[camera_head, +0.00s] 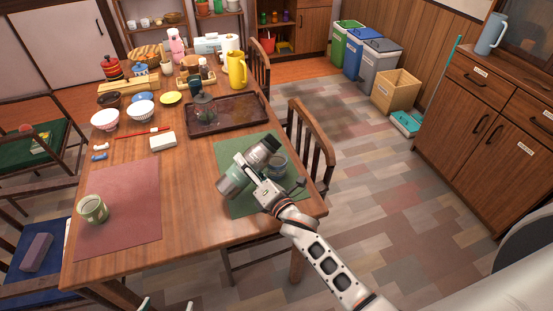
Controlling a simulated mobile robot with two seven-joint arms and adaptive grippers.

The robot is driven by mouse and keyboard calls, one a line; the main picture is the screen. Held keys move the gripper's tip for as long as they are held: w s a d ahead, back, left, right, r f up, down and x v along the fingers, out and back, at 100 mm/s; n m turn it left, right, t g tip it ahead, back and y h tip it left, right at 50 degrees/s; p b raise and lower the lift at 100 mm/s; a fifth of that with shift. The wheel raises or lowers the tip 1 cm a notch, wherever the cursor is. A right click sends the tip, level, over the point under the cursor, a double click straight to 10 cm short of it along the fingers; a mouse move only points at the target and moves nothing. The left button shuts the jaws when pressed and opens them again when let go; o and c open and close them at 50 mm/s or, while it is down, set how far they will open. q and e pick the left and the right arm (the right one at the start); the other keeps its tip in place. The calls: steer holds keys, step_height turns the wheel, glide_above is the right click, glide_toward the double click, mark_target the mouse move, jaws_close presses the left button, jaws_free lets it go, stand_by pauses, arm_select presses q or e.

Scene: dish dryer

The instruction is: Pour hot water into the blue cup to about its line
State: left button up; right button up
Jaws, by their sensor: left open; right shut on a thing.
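My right gripper (249,171) is shut on a grey-green flask (232,183) with a dark and silver upper end. The flask is tipped well over above the green mat (229,146), its upper end pointing to the far right. The blue cup (279,169), a dark blue-grey one, stands on this mat just beside and partly behind the flask and gripper. I cannot see the level in it, nor any stream of water. My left gripper (163,305) is open at the bottom edge, with only its fingertips showing, apart from the table's things.
A green cup (92,209) stands on the red mat (132,234) at left. A dark tray (255,113) with a glass pot (204,108) and a yellow jug (236,70) are farther back. A chair (312,140) stands close at the table's right edge.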

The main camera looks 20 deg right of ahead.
steer(key=shift+a+m, duration=0.1)
steer(key=shift+m, duration=0.4)
stand_by(0.3)
steer(key=shift+r+m+p, duration=0.55)
steer(key=shift+m+p, duration=0.25)
steer(key=shift+p, duration=0.05)
stand_by(0.6)
steer(key=shift+w+d+r+m+p, duration=0.1)
steer(key=shift+d+r+m+p, duration=0.25)
steer(key=shift+m+p, duration=0.2)
stand_by(2.0)
